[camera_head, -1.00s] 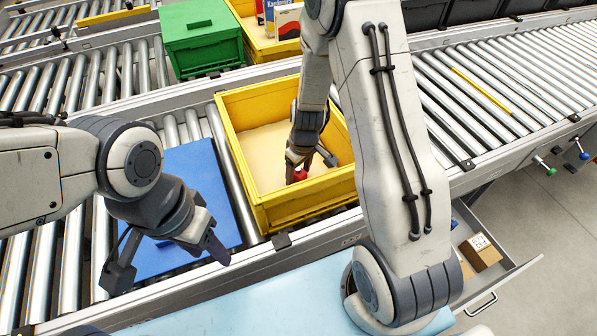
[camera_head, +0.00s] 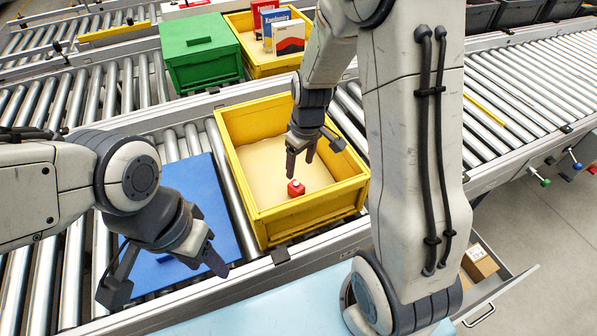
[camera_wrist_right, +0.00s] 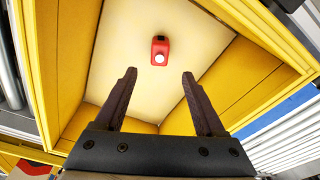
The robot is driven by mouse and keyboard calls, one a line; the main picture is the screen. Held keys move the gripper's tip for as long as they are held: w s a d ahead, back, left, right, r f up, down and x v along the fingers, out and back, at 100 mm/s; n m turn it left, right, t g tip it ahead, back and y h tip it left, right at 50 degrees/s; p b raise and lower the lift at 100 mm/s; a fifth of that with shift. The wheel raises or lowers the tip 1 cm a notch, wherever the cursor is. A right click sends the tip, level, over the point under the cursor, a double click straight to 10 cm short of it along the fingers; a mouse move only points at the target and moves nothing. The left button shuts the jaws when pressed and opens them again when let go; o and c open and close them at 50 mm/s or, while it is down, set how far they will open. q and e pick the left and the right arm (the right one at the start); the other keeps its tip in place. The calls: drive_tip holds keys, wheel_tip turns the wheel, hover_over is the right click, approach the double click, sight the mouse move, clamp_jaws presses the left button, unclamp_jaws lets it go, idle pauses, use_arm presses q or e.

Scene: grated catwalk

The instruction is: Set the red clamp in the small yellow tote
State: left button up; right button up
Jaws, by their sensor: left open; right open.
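The red clamp (camera_head: 296,188) lies on the pale floor of the near yellow tote (camera_head: 318,213), towards its front. It looks like a small red block with a white round spot in the right wrist view (camera_wrist_right: 160,50). My right gripper (camera_head: 301,160) is over the inside of this tote, open and empty, just above and apart from the clamp. Its open fingers (camera_wrist_right: 159,73) show in the right wrist view with the clamp beyond their tips. My left gripper (camera_head: 166,277) is open and empty above the blue panel, left of the tote.
A blue panel (camera_head: 205,190) lies on the rollers left of the tote. A green lidded box (camera_head: 200,52) and another yellow tote (camera_head: 262,66) holding boxes stand on the conveyor behind. An open drawer (camera_head: 500,287) with a carton is at lower right.

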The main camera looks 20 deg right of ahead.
drive_tip(key=shift+n+y, duration=0.3)
drive_tip(key=shift+n, duration=0.5)
drive_tip(key=s+a+r, duration=0.2)
drive_tip(key=s+a, duration=0.1)
drive_tip(key=a, duration=0.1)
drive_tip(key=s+a+r, duration=0.3)
drive_tip(key=a, duration=0.1)
drive_tip(key=s+a+r, duration=0.3)
drive_tip(key=s, duration=0.1)
drive_tip(key=shift+a, duration=0.4)
drive_tip(key=s+a+r, duration=0.1)
drive_tip(key=s, duration=0.5)
drive_tip(key=s+a+r+g, duration=0.1)
drive_tip(key=s+a+r, duration=0.1)
drive_tip(key=s, duration=0.4)
drive_tip(key=shift+r+n+p, duration=0.25)
drive_tip(key=shift+n+p, duration=0.05)
drive_tip(key=shift+n, duration=0.1)
